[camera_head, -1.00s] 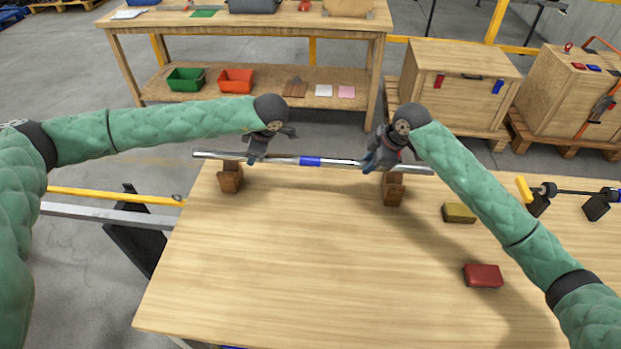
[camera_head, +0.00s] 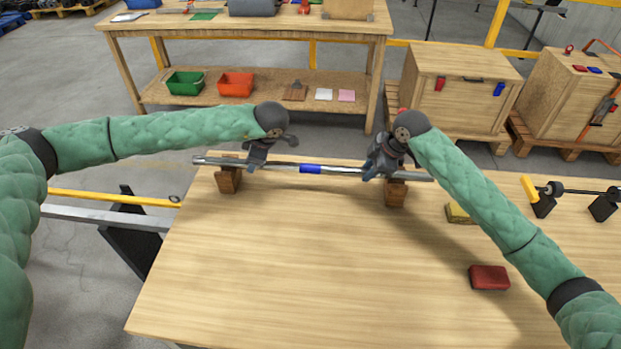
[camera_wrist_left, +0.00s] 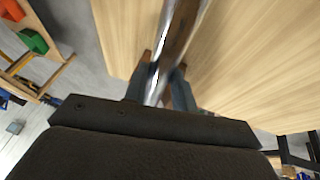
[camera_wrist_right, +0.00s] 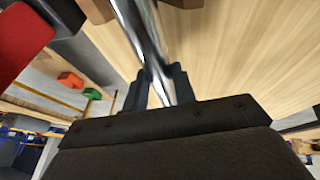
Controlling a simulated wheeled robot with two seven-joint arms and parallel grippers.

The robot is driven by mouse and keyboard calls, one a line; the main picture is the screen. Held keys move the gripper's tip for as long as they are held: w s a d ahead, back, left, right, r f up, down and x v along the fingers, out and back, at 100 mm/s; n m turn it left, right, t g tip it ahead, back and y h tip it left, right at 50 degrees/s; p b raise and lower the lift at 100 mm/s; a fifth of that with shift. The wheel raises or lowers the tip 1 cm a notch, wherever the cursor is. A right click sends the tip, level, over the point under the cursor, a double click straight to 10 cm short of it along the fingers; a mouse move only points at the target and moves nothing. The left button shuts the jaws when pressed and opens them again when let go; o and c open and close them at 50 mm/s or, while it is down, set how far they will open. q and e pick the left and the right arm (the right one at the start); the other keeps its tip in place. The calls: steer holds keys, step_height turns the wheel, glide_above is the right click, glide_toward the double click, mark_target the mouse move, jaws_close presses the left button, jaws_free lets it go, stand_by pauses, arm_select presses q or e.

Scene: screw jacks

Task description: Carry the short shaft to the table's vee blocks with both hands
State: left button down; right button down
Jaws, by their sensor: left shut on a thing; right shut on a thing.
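The short shaft (camera_head: 310,169) is a shiny metal bar with a blue band at its middle. It lies level across the far part of the table (camera_head: 270,260), over two brown wooden vee blocks, a left one (camera_head: 229,180) and a right one (camera_head: 396,193). I cannot tell whether it rests in the vees or sits slightly above. My left gripper (camera_head: 256,160) is shut on the shaft just right of the left block. My right gripper (camera_head: 374,170) is shut on it just left of the right block. The shaft also runs between the jaws in the left wrist view (camera_wrist_left: 172,45) and right wrist view (camera_wrist_right: 143,35).
A yellow block (camera_head: 458,214) and a red block (camera_head: 489,277) lie on the table's right side. Black stands (camera_head: 544,203) with a thin rod are at the right edge. The table's front middle is clear. A workbench (camera_head: 250,24) and wooden crates (camera_head: 460,85) stand behind.

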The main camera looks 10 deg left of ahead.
arm_select(q)
steer(key=shift+w+f+b, duration=0.1)
steer(key=shift+f+b, duration=0.5)
steer(key=shift+b, duration=0.05)
arm_select(e)
steer(key=shift+f, duration=0.55)
arm_select(q)
steer(key=c, duration=1.5)
jaws_free()
steer(key=shift+f, duration=0.15)
arm_select(e)
steer(key=c, duration=1.5)
jaws_free()
steer(key=shift+f, duration=0.2)
arm_select(q)
steer(key=o, duration=0.4)
steer(key=shift+c, duration=0.2)
arm_select(e)
steer(key=o, duration=0.4)
steer(key=shift+c, duration=0.2)
arm_select(q)
steer(key=shift+s, duration=0.25)
arm_select(e)
steer(key=shift+s+r, duration=0.15)
arm_select(q)
steer(key=shift+w, duration=0.1)
